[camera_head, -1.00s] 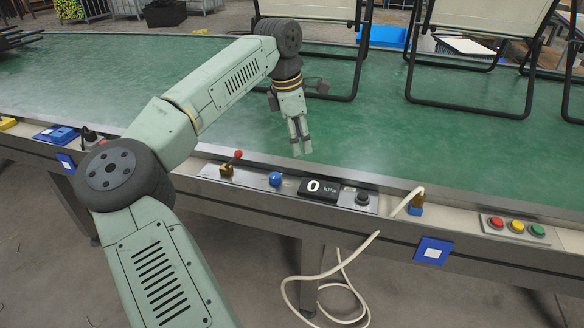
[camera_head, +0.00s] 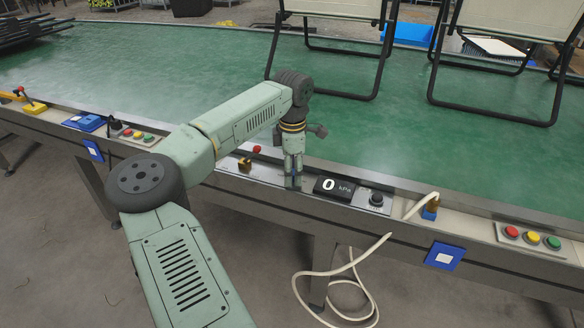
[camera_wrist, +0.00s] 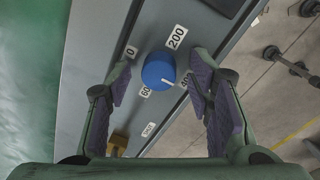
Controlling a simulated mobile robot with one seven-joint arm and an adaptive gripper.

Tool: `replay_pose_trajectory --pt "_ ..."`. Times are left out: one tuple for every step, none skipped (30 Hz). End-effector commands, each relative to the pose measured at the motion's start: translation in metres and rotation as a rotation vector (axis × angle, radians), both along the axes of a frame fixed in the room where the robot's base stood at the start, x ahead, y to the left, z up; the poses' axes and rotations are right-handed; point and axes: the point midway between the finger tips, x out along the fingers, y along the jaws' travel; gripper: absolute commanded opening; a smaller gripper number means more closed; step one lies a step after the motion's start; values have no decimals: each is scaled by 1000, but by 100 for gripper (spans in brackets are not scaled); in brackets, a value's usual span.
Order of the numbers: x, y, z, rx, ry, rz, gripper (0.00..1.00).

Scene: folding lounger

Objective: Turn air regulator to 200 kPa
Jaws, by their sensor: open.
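The air regulator is a blue round knob (camera_wrist: 159,70) on a grey panel, with labels around it including 0 and 200. A short white mark on the knob points to its lower right in the wrist view. My gripper (camera_wrist: 158,84) is open, with one finger on each side of the knob, and I see gaps between fingers and knob. In the head view my gripper (camera_head: 293,186) points down at the panel and hides the knob. The black display (camera_head: 334,187) reads 0 kPa.
A brass valve (camera_head: 244,165) with a red-tipped lever stands just left of my gripper. A black knob (camera_head: 376,199) and a brass fitting with a white hose (camera_head: 420,205) are to the right. The green table (camera_head: 200,70) is clear behind; folding loungers (camera_head: 340,60) stand at the back.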

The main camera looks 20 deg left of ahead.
Motion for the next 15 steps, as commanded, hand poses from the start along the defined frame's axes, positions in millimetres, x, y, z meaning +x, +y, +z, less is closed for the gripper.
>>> replay_pose_trajectory --pt "0 0 -1 0 0 0 47" --pt "0 0 -1 0 -1 0 47" --pt "0 0 -1 0 -1 0 47" --pt "0 0 -1 0 -1 0 47" --pt "0 0 -1 0 -1 0 47" --pt "0 0 -1 0 -1 0 47" --pt "0 0 -1 0 -1 0 47" --pt "0 0 -1 0 -1 0 47" --pt "0 0 -1 0 -1 0 44" --pt "0 0 -1 0 0 0 42" --pt "0 0 -1 0 0 0 40" --pt "0 0 -1 0 0 0 37" --pt "0 0 -1 0 0 0 35" --pt "0 0 -1 0 0 0 33" --pt "0 0 -1 0 0 0 31"
